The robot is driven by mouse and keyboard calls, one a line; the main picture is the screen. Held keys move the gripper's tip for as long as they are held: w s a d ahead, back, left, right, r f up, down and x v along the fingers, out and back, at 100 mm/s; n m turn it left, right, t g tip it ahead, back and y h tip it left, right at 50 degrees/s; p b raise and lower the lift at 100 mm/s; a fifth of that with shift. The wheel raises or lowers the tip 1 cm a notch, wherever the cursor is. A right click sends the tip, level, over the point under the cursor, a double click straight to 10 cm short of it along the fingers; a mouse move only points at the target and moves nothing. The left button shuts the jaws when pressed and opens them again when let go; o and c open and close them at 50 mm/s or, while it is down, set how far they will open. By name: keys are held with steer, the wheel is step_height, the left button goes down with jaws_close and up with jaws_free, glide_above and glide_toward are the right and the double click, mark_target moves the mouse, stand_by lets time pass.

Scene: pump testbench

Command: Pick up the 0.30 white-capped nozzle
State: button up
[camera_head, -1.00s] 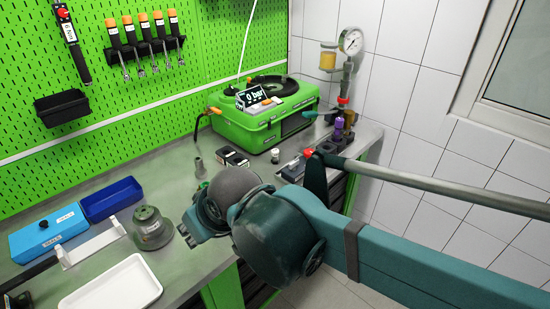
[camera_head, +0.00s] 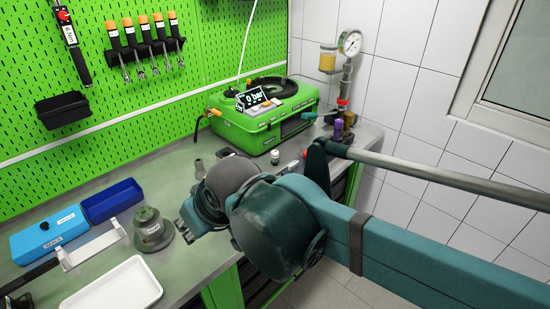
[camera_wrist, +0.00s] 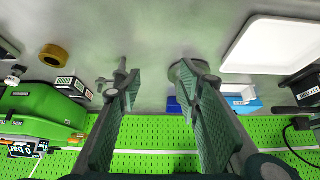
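A small dark cylinder with a white top (camera_head: 274,157) stands on the bench beside the green machine in the head view. It also shows at the left edge of the wrist view, where a white-topped piece (camera_wrist: 14,76) stands. I cannot read 0.30 on it. My gripper (camera_wrist: 162,76) is open and empty above the bench. Its fingers are wide apart, and the white-topped piece lies well outside them, to the left. In the head view my arm hides part of the bench.
A grey upright fitting (camera_wrist: 122,72) is close by the left finger. The green machine (camera_head: 265,112) stands at the back. A round grey-green pot (camera_head: 152,232), white tray (camera_head: 112,290), blue box (camera_head: 50,232) and blue bin (camera_head: 112,200) occupy the left. A brass ring (camera_wrist: 55,55) lies on the bench.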

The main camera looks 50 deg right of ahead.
steer(key=w+d+r+n+g+h+p, duration=0.1)
steer(key=w+d+r+n+g+p, duration=0.3)
steer(key=w+d+r+p, duration=0.6)
steer(key=n+g+y+p, duration=0.1)
steer(key=n+g+p, duration=0.2)
steer(key=n+p, duration=0.9)
glide_above(275, 153)
step_height(275, 153, down, 10)
steer(key=shift+w+d+f, duration=0.1)
steer(key=shift+f, duration=0.55)
steer(key=shift+f, duration=0.1)
steer(key=shift+f, duration=1.2)
